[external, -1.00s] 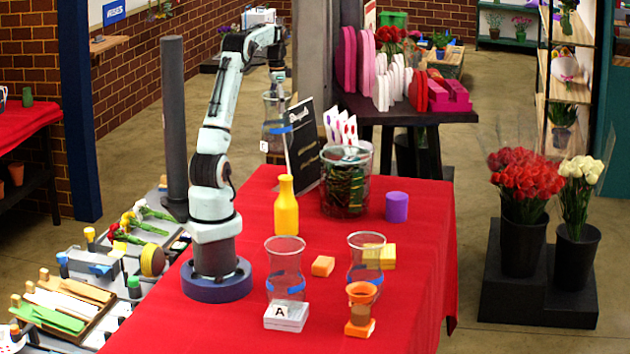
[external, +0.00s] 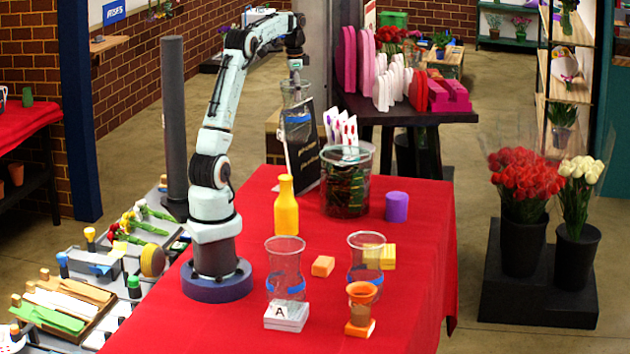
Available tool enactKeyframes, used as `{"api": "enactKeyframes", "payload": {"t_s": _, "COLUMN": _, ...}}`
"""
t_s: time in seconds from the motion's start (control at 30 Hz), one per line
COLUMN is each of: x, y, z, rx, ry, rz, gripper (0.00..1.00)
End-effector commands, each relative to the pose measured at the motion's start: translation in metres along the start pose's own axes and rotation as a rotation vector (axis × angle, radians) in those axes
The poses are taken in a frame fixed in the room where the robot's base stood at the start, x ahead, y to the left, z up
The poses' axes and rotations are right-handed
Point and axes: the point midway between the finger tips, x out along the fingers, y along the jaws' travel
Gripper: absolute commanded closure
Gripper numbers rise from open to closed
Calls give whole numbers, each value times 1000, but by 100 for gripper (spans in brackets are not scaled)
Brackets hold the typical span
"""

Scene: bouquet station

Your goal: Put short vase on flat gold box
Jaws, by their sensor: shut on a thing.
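My gripper (external: 296,72) is raised high above the back of the red table, and its fingers are small in this view. It is shut on a clear glass vase (external: 297,102) with a blue band, which hangs roughly upright in front of the black sign. A flat gold-yellow box (external: 389,257) lies on the table, partly hidden behind another clear vase with a blue band (external: 364,249). A third clear vase (external: 285,263) stands on a white box marked A (external: 286,319). I cannot tell which vase is the short one by size.
A yellow bottle (external: 286,213), a large glass jar (external: 346,200), a purple cylinder (external: 397,207) and an orange block (external: 323,266) stand on the red table (external: 410,310). The table's right side is clear.

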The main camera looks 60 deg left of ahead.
Motion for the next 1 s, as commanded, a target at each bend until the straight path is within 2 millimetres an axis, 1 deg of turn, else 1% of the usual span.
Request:
{"api": "enactKeyframes", "payload": {"t_s": 0.03, "x": -2, "y": 10, "z": -7, "rx": 27, "ry": 2, "rz": -2, "gripper": 65}}
{"api": "enactKeyframes", "payload": {"t_s": 0.1, "x": -4, "y": 25, "z": -15, "rx": 63, "ry": 3, "rz": -2, "gripper": 65}}
{"api": "enactKeyframes", "payload": {"t_s": 0.17, "x": -5, "y": 39, "z": -22, "rx": 98, "ry": 3, "rz": -1, "gripper": 65}}
{"api": "enactKeyframes", "payload": {"t_s": 0.27, "x": -6, "y": 66, "z": -34, "rx": 165, "ry": 3, "rz": 1, "gripper": 65}}
{"api": "enactKeyframes", "payload": {"t_s": 0.37, "x": -8, "y": 98, "z": -44, "rx": 243, "ry": 4, "rz": 1, "gripper": 65}}
{"api": "enactKeyframes", "payload": {"t_s": 0.5, "x": -9, "y": 150, "z": -53, "rx": 368, "ry": 3, "rz": 2, "gripper": 65}}
{"api": "enactKeyframes", "payload": {"t_s": 0.6, "x": -8, "y": 186, "z": -54, "rx": 458, "ry": 2, "rz": 4, "gripper": 65}}
{"api": "enactKeyframes", "payload": {"t_s": 0.7, "x": -6, "y": 216, "z": -51, "rx": 539, "ry": 2, "rz": 4, "gripper": 65}}
{"api": "enactKeyframes", "payload": {"t_s": 0.8, "x": -4, "y": 242, "z": -46, "rx": 607, "ry": 0, "rz": 4, "gripper": 65}}
{"api": "enactKeyframes", "payload": {"t_s": 0.9, "x": -2, "y": 263, "z": -40, "rx": 667, "ry": 0, "rz": 4, "gripper": 65}}
{"api": "enactKeyframes", "payload": {"t_s": 1.0, "x": 1, "y": 279, "z": -33, "rx": 718, "ry": -2, "rz": 4, "gripper": 65}}
